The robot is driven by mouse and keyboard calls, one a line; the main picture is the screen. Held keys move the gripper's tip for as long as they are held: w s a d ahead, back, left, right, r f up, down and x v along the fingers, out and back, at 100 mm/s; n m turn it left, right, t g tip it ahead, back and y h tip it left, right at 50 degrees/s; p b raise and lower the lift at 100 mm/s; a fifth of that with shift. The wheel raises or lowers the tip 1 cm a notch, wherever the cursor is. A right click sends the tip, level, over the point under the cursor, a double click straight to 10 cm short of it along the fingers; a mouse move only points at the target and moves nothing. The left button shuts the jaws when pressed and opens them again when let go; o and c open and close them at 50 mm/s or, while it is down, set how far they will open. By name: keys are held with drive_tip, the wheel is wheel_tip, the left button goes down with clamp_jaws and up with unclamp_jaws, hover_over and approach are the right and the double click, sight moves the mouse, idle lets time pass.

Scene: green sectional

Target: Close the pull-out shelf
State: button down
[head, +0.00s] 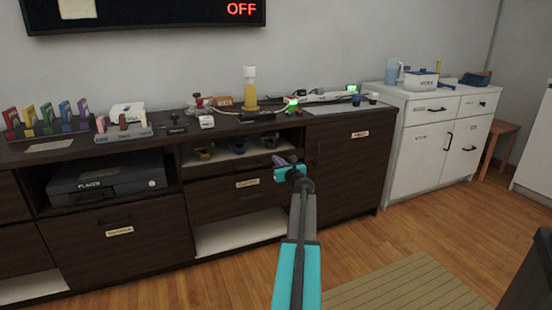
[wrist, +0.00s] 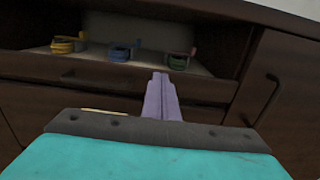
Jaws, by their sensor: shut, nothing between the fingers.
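The shelf (head: 224,160) is in the upper middle bay of the dark sideboard, with several coiled things on it. In the wrist view its pale board and dark front edge (wrist: 90,72) run across the picture. I cannot tell how far it stands out. My gripper (head: 279,160) is at the right part of this bay in the head view. In the wrist view my gripper's purple fingers (wrist: 160,88) are together, empty, and overlap the front edge near the middle. I cannot tell whether they touch it. My gripper and arm hide part of the bay's right end.
Yellow (wrist: 66,45), blue (wrist: 121,51) and green (wrist: 178,60) coils sit on the shelf. A labelled drawer (head: 230,190) is below, and a cabinet door (head: 345,165) is to the right. A black player (head: 108,180) stands left. Wooden floor (head: 400,240) is clear at right, beside a striped rug (head: 410,290).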

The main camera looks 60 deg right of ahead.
drive_tip(key=p+v, duration=0.3)
drive_tip(key=v, duration=0.7)
drive_tip(key=shift+w, duration=0.1)
idle(0.5)
